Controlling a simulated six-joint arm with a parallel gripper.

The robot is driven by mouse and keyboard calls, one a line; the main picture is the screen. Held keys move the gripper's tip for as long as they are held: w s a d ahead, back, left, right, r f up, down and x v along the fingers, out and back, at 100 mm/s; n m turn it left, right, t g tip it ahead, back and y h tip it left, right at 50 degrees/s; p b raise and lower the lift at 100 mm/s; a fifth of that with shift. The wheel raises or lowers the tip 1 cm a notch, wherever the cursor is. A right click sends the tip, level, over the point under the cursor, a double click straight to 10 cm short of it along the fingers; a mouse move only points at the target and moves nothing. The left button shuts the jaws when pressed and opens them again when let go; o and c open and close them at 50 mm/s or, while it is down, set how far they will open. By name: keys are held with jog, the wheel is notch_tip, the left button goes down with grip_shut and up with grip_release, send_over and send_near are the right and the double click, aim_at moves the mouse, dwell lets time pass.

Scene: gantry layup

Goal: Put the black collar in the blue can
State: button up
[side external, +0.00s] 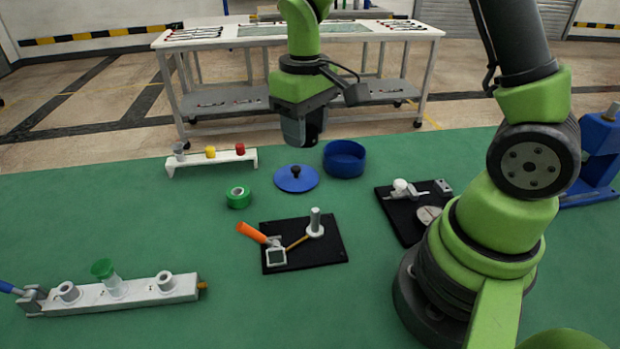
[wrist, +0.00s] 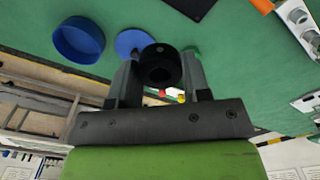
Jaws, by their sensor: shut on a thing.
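The black collar (wrist: 160,66) is a short black ring with a round hole. In the wrist view it sits between the two fingers of my gripper (wrist: 158,78), which is shut on it. In the side external view my gripper (side external: 303,138) hangs above the table, toward its back edge; the collar is hard to make out there. The blue can (side external: 344,159) is a round, open blue container standing on the green table, to the right of my gripper. It also shows in the wrist view (wrist: 79,40) at the upper left.
A blue lid (side external: 296,178) with a black knob lies left of the can. A green tape roll (side external: 238,197), a white rack (side external: 211,160) with coloured pieces, and black boards (side external: 330,243) (side external: 384,198) with tools lie around. A white bar fixture (side external: 140,292) is at front left.

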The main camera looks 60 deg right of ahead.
jog(key=w+d+f+m, duration=0.2)
jog(key=d, duration=0.4)
jog(key=w+d+f+m, duration=0.1)
jog(key=d+f+m, duration=0.1)
jog(key=d, duration=0.3)
jog(key=m, duration=0.2)
send_near(344, 155)
jog(key=a, duration=0.1)
jog(key=s+a+f, duration=0.2)
jog(key=shift+a, duration=0.35)
jog(key=shift+f, duration=2.5)
jog(key=shift+f, duration=0.1)
